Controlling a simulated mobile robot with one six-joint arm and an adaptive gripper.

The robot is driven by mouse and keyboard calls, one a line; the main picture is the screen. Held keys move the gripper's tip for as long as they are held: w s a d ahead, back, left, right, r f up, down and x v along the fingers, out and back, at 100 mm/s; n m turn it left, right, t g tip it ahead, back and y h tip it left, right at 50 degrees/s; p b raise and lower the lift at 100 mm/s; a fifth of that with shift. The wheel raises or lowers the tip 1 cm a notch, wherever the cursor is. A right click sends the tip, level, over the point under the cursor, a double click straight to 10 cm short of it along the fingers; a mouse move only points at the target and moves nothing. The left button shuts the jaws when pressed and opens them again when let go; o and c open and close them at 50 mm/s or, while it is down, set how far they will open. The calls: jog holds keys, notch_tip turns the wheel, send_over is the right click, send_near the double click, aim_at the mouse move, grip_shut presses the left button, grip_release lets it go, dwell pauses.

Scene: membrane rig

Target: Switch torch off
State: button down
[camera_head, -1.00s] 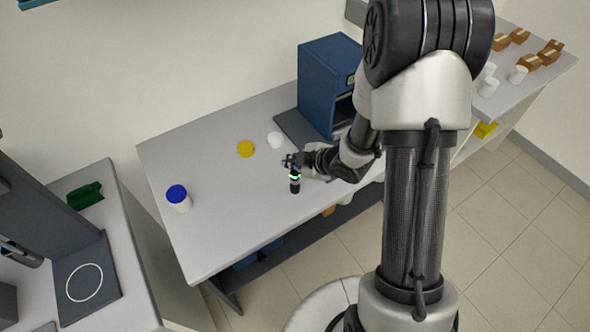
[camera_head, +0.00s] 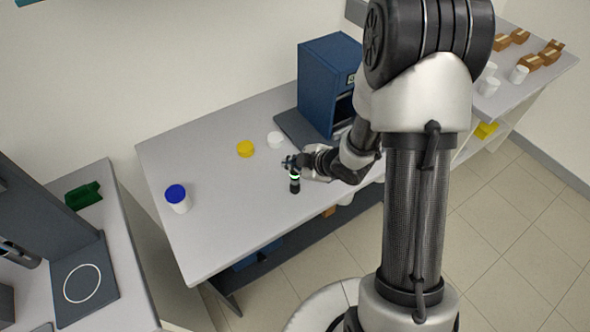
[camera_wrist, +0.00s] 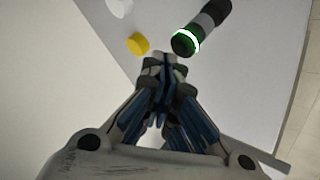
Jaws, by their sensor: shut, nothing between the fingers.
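The torch (camera_head: 295,184) is a small dark cylinder standing on the grey table near its front edge. A lit green-white ring shows round its upper part. In the wrist view the torch (camera_wrist: 205,25) lies just beyond the fingertips, slightly to the right, with its glowing ring facing my gripper. My gripper (camera_head: 290,162) is beside the top of the torch, coming from the right. In the wrist view my gripper (camera_wrist: 163,62) is shut with nothing between its fingers. I cannot tell whether a fingertip touches the torch.
A yellow lid (camera_head: 246,149) and a white lid (camera_head: 275,140) lie behind the torch. A white jar with a blue cap (camera_head: 177,198) stands at the left. A blue box-shaped machine (camera_head: 330,84) stands at the back right. The table's (camera_head: 225,240) front left is clear.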

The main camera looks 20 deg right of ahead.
aim_at(293, 172)
jog(key=shift+f+b, duration=0.45)
dwell(0.4)
jog(key=shift+r, duration=0.1)
jog(key=shift+r+p, duration=0.7)
jog(key=shift+r, duration=0.1)
notch_tip(293, 172, up, 6)
jog(key=p, duration=0.5)
dwell(0.4)
